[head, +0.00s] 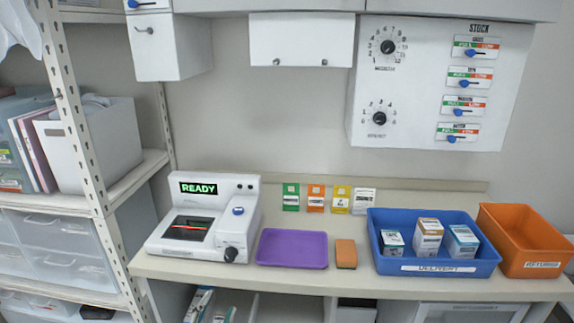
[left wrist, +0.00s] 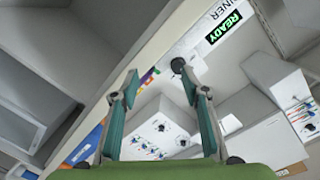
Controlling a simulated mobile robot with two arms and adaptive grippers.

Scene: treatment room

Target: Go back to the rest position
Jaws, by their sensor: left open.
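My left gripper (left wrist: 160,78) shows in the left wrist view. Its two teal fingers stand well apart with nothing between them, so it is open and empty. Beyond the fingers the room appears tilted, with the scanner's READY display (left wrist: 223,27) at the upper right. Neither gripper shows in the head view. My right gripper is not in either view.
The counter (head: 350,284) bears a scanner (head: 190,247), a purple tray (head: 293,265), a sponge (head: 346,254), a blue delivery bin (head: 437,268) with boxes, and an orange returns bin (head: 543,270). A shelf rack (head: 75,110) stands left; cabinets hang above.

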